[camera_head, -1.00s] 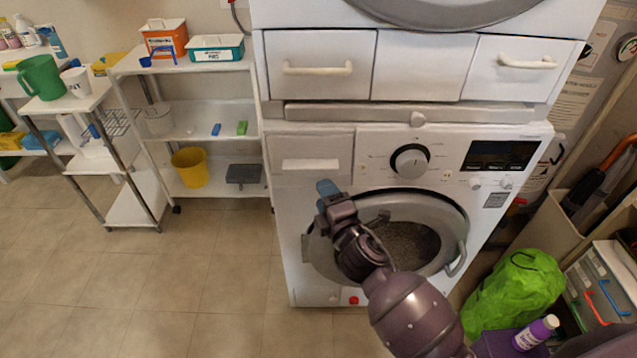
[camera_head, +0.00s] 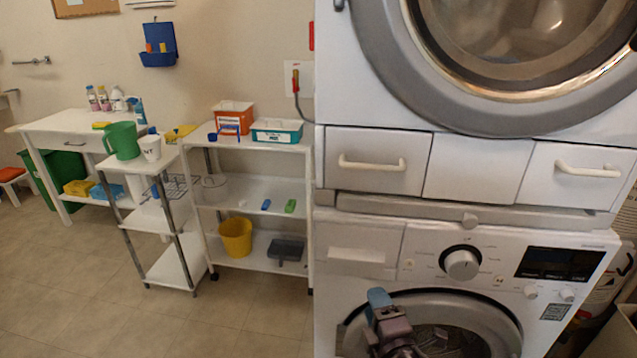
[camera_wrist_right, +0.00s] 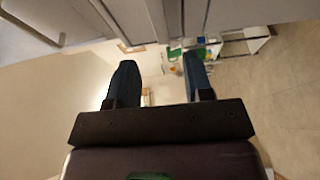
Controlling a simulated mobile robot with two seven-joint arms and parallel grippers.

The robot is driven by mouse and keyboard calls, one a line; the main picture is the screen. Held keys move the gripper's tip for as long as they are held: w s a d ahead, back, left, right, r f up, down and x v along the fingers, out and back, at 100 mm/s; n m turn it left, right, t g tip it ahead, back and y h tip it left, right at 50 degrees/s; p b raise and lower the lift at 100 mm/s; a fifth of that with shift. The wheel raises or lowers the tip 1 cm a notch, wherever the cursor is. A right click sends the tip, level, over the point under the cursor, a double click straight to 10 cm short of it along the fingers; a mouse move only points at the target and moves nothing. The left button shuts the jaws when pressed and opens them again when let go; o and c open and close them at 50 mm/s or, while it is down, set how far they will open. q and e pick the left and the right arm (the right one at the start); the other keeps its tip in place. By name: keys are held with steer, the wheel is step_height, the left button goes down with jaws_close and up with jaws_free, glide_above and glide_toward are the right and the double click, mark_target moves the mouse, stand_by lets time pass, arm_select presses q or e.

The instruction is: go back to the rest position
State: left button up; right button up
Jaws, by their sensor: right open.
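My right gripper (camera_head: 378,302) shows at the bottom of the head view, in front of the lower washing machine (camera_head: 365,250) and its round door (camera_head: 470,318). In the right wrist view, the two dark blue fingers of this gripper (camera_wrist_right: 157,82) stand apart with nothing between them. Most of the right arm is below the head picture. My left gripper is not in view.
A second machine (camera_head: 480,60) with drawers under it stands on top. A white shelf rack (camera_head: 255,188) with a yellow bucket (camera_head: 236,237) is to the left, beside a small trolley (camera_head: 180,260). The tiled floor (camera_head: 90,270) at the lower left is clear.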

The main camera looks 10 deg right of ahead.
steer(key=s+d+f+m+g, duration=0.2)
steer(key=s+d+f+m, duration=0.1)
steer(key=s+m, duration=0.3)
steer(key=s+d+f+m+g+h, duration=0.1)
steer(key=s+d+f+m, duration=0.3)
steer(key=s, duration=0.5)
steer(key=s+d+f+m+g, duration=0.3)
steer(key=s+f+m+g, duration=0.1)
steer(key=s+f+m, duration=0.3)
steer(key=shift+s+d+f+m+h, duration=0.2)
steer(key=shift+s+d+m+h, duration=0.15)
steer(key=shift+s+m, duration=0.35)
